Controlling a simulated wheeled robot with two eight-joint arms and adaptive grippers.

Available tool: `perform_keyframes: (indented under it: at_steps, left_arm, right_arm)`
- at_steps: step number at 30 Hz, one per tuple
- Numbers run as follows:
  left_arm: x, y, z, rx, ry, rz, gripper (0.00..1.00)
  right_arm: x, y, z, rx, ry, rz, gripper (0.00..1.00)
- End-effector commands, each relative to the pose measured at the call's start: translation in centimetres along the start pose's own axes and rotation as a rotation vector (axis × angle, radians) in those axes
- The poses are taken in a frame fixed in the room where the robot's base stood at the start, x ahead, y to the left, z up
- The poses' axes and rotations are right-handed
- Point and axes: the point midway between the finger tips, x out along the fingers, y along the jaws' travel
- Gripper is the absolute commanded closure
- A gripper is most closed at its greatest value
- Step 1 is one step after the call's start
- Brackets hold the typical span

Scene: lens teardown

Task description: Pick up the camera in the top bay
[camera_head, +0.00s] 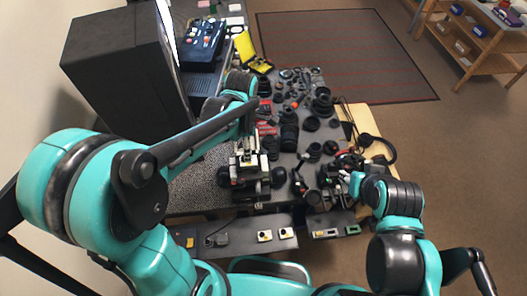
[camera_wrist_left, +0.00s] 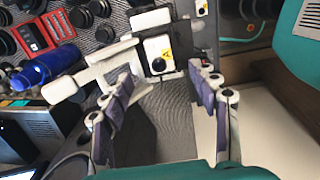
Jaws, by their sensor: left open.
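I cannot surely identify a camera or a top bay in either view. My left gripper (camera_head: 246,155) is over the near left part of the bench in the head view. In the left wrist view its two fingers (camera_wrist_left: 160,76) are wide apart, with nothing held between them. Just beyond the fingertips is a white bracket-like piece (camera_wrist_left: 110,62) and a pale box with a black round part and a yellow warning label (camera_wrist_left: 158,54). A dark device (camera_head: 250,183) sits below the gripper in the head view. My right gripper (camera_head: 345,180) is at the cluttered right side; its fingers are unclear.
Black lens parts (camera_head: 289,135) crowd the bench, with a yellow case (camera_head: 247,50) behind. A large black box (camera_head: 125,62) stands at left. Headphones (camera_head: 380,148) lie at right. Small pale boxes (camera_head: 265,236) sit along the front shelf. The wrist view shows a blue cylinder (camera_wrist_left: 48,66).

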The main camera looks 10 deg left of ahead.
Motion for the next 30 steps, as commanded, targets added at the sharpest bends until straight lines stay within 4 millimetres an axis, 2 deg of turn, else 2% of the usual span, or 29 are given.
perform_keyframes:
  at_steps: [16, 20, 26, 30]
  left_arm:
    - [7.1, 0.2, -0.3, -0.020, 0.002, -0.004, 0.40]
    - [7.9, 0.2, -0.3, -0.020, 0.002, -0.004, 0.40]
    - [7.8, 0.2, -0.3, -0.019, 0.002, -0.004, 0.40]
    - [7.8, 0.2, -0.3, -0.019, 0.002, -0.004, 0.74]
  right_arm:
    - [1.4, 0.0, 1.0, 0.000, 0.000, 0.000, 0.60]
    - [1.5, 0.0, 1.1, 0.000, 0.000, 0.000, 0.60]
    - [1.4, 0.0, 1.0, 0.000, 0.000, 0.000, 0.60]
    - [1.4, 0.0, 1.0, 0.000, 0.000, 0.000, 0.60]
